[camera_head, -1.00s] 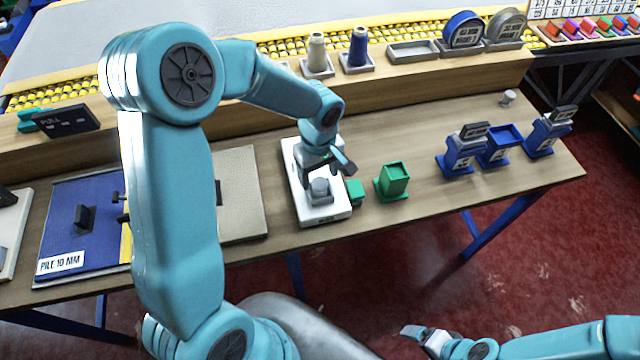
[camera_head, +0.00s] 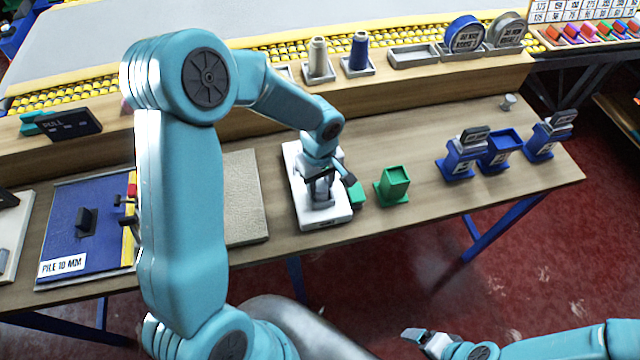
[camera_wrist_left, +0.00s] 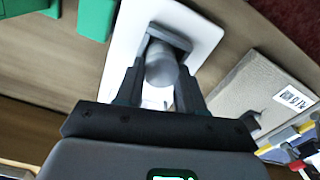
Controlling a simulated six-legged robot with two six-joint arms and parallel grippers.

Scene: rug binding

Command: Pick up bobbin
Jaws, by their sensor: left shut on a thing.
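The bobbin (camera_wrist_left: 161,66) is a small grey cylinder in a grey holder on the white base plate (camera_wrist_left: 190,17). In the wrist view it sits between the two dark fingers of my left gripper (camera_wrist_left: 162,84). In the head view the left gripper (camera_head: 320,184) points down over the white plate (camera_head: 334,217) and mostly hides the bobbin. The left gripper is shut on the bobbin, which is still low at the holder; I cannot tell if it is clear of it. My right gripper (camera_head: 416,334) is at the bottom, away from the table; its jaws are unclear.
Green blocks, including a green bin (camera_head: 393,187), stand just right of the plate. A beige rug piece (camera_head: 245,200) and blue board (camera_head: 65,225) lie left. Blue stands (camera_head: 460,160) are further right. Thread cones (camera_head: 318,58) stand on the back shelf. Table between bin and stands is clear.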

